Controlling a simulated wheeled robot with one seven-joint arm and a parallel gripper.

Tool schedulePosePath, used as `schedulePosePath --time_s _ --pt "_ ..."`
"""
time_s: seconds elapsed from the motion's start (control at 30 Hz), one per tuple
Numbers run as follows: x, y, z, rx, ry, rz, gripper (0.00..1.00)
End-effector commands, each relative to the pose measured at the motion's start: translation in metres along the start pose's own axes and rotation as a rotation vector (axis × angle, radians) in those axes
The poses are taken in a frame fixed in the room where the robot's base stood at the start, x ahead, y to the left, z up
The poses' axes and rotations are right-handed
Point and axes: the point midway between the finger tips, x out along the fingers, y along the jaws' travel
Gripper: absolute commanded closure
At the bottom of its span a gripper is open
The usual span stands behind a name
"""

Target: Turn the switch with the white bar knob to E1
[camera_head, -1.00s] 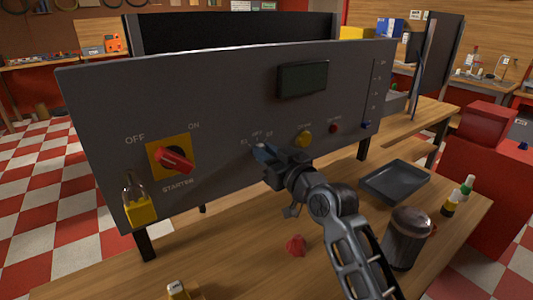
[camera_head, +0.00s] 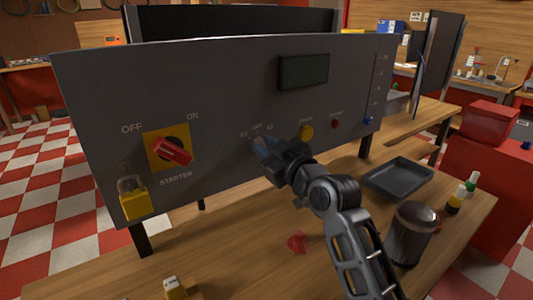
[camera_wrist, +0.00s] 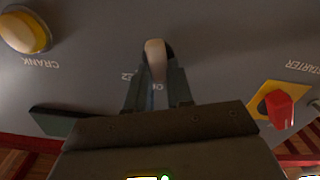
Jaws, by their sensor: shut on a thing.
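The switch with the white bar knob (camera_wrist: 155,48) is on the grey panel (camera_head: 215,85), between the STARTER switch and the yellow CRANK button. E1, OFF and E2 are printed around it in the head view. My gripper (camera_head: 262,147) is at this knob, its fingers hiding most of it there. In the wrist view, which is upside down, my gripper (camera_wrist: 156,85) is shut on the knob, one finger on each side. The bar lies near the OFF label, part of which shows between the fingers. E2 shows on the left; E1 is hidden there, and the exact pointer angle is unclear.
The red STARTER switch (camera_head: 172,151) and a yellow padlock (camera_head: 133,198) are left on the panel. The yellow CRANK button (camera_head: 306,132) and a red button (camera_head: 335,124) are right. A grey tray (camera_head: 400,178), a dark canister (camera_head: 410,233) and a red piece (camera_head: 297,242) are on the bench.

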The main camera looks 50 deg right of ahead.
Motion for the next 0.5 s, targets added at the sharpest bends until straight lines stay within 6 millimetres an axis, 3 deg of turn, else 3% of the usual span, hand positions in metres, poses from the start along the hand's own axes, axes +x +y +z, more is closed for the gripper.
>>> schedulePosePath --time_s 0.5 --pt "0.0001 -0.0051 0.0017 -0.369 0.001 -0.001 1.00"
